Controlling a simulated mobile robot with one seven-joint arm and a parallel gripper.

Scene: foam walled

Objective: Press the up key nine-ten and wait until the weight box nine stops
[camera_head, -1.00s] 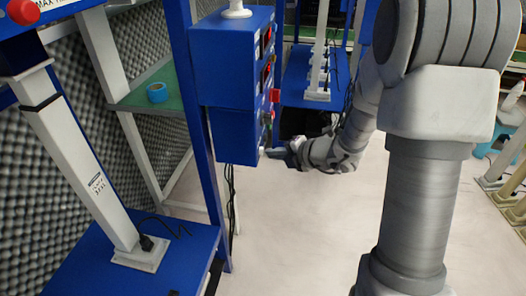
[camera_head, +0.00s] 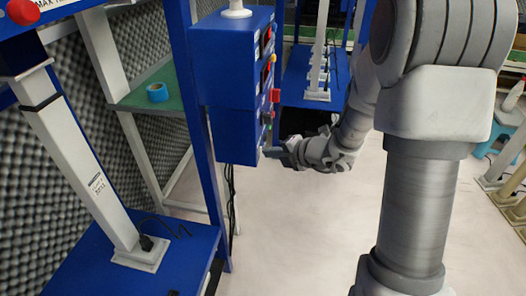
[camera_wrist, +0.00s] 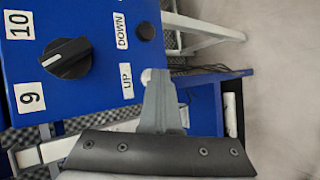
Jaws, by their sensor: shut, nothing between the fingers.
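The control panel (camera_wrist: 95,90) of the blue box fills the left of the wrist view. It has a black selector knob (camera_wrist: 68,58) between the labels 10 and 9, and keys beside the labels DOWN and UP. The up key (camera_wrist: 146,75) is a small pale knob right of the UP label. My gripper (camera_wrist: 158,74) is shut and empty, its tips at the up key and partly covering it; contact is hard to tell. In the head view my gripper (camera_head: 268,152) is at the lower right side of the blue box (camera_head: 230,80). I cannot identify weight box nine.
A white post on a blue base (camera_head: 160,240) stands at the left front. A further blue platform (camera_head: 312,93) stands behind my gripper. The pale floor at the centre is clear.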

